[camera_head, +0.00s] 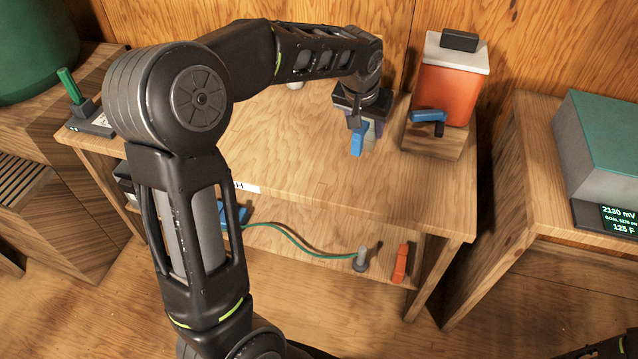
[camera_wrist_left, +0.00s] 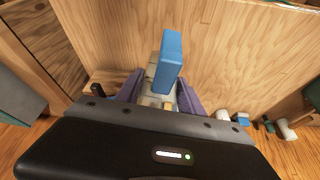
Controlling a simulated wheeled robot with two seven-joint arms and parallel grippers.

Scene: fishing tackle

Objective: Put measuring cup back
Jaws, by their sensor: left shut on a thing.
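My left gripper (camera_head: 366,122) is over the back right part of the wooden table, left of the orange container. It is shut on the measuring cup, whose blue handle (camera_head: 357,139) sticks out toward the front. In the left wrist view the blue handle (camera_wrist_left: 168,62) stands out past the purple fingers (camera_wrist_left: 160,97), with a pale body (camera_wrist_left: 156,101) between them. The fingers and gripper body hide most of the cup. I cannot tell whether it touches the tabletop.
An orange container (camera_head: 450,88) with a white lid and blue tap (camera_head: 429,116) stands on a wooden block (camera_head: 433,143) beside the gripper. The table's (camera_head: 300,170) front middle is clear. A lower shelf holds a grey peg (camera_head: 361,258) and an orange item (camera_head: 400,263).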

